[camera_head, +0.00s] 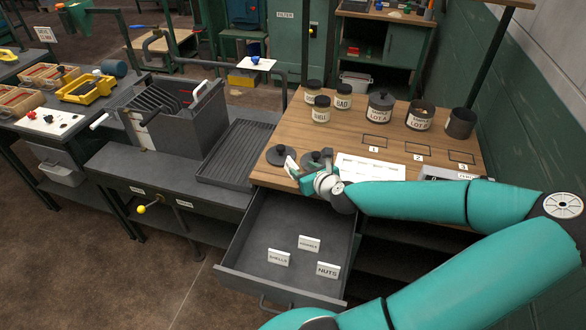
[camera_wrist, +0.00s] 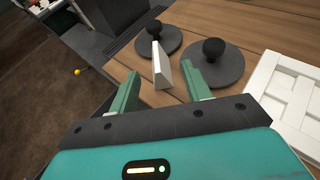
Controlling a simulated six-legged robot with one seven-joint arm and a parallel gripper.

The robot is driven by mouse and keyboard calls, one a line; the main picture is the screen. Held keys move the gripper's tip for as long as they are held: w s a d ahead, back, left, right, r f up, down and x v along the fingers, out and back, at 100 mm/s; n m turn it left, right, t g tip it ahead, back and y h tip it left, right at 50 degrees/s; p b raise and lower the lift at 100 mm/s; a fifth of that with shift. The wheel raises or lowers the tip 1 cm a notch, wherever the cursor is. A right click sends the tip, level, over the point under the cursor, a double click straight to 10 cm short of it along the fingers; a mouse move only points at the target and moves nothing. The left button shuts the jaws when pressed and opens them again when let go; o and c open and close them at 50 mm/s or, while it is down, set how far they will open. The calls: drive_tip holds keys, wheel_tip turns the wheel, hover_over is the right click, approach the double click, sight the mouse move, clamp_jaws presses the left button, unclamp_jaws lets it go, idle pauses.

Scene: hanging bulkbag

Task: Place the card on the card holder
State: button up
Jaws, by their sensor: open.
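A small white card (camera_wrist: 161,66) stands on edge on the wooden bench top beside two dark lids with round knobs. It also shows in the head view (camera_head: 291,164) at the bench's front left. My gripper (camera_wrist: 161,80) is open, with its green fingertips on either side of the card's near end and gaps visible. In the head view my gripper (camera_head: 308,177) is low over the bench's front edge. White labelled cards SHELLS (camera_head: 278,257), POWDER (camera_head: 309,244) and NUTS (camera_head: 327,270) stand in the open drawer. I cannot tell which thing is the card holder.
The drawer (camera_head: 232,262) is pulled out below the bench. A white panel (camera_head: 370,168) lies right of the lids (camera_head: 281,155). Labelled jars (camera_head: 380,106) stand at the back. A ribbed dark tray (camera_head: 236,153) adjoins at left.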

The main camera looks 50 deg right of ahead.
sight(297, 167)
drive_tip(key=shift+a+f+x, duration=0.1)
drive_tip(key=shift+x, duration=1.65)
drive_tip(key=shift+a+f+x, duration=0.1)
drive_tip(key=shift+a+x, duration=0.05)
drive_tip(key=shift+x, duration=1.55)
drive_tip(key=shift+c, duration=0.2)
clamp_jaws()
